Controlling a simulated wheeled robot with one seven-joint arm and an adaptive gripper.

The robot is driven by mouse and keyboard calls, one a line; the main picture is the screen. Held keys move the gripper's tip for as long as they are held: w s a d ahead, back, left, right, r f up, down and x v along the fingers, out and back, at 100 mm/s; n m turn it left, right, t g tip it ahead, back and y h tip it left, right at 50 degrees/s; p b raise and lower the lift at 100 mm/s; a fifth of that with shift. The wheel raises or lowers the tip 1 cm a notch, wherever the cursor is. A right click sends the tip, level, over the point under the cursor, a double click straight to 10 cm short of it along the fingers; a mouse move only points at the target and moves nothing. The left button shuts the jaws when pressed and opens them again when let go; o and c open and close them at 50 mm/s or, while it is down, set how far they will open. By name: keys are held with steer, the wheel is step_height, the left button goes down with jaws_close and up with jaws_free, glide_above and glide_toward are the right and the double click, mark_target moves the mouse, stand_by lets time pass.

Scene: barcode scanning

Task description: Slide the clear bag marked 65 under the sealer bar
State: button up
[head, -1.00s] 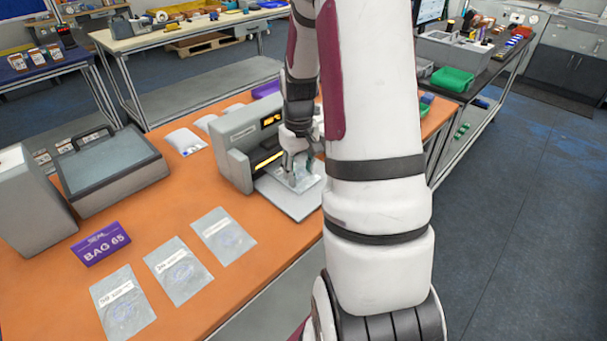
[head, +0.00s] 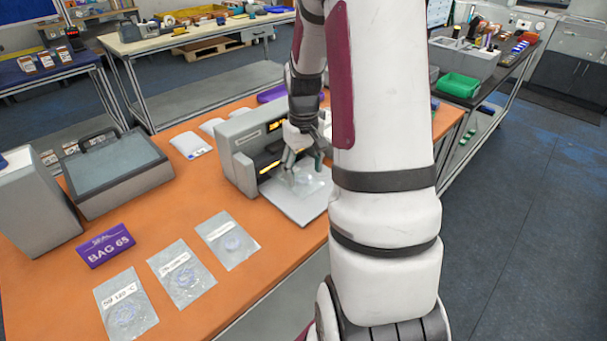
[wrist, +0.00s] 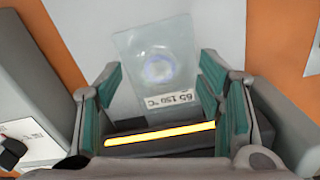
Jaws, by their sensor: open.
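The clear bag marked 65 (wrist: 142,48) lies flat on the pale tray (wrist: 205,30) of the sealer. Its printed label reads "65 150 °C", upside down in the wrist view, at the end nearest the sealer's glowing yellow strip (wrist: 160,133). I cannot tell whether the bag's edge is under the sealer bar. My gripper (wrist: 161,68) is open, its green-padded fingers on either side of the bag. In the head view my gripper (head: 304,164) is over the tray in front of the grey sealer (head: 238,162), and the bag is partly hidden.
A grey machine with a sloped top (head: 115,172) stands at the left. White packets (head: 190,145) lie behind the sealer.

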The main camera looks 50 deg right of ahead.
step_height(320, 180, up, 10)
stand_by(0.3)
steer(key=shift+a, duration=0.1)
steer(key=s+a+r+n+t, duration=0.25)
steer(key=a+r, duration=0.65)
steer(key=a, duration=0.6)
steer(key=s+a+r+n+t, duration=0.1)
steer(key=s+a+r+t, duration=0.1)
steer(key=s+a, duration=0.9)
steer(key=shift+s+a, duration=0.2)
steer(key=shift+s, duration=0.05)
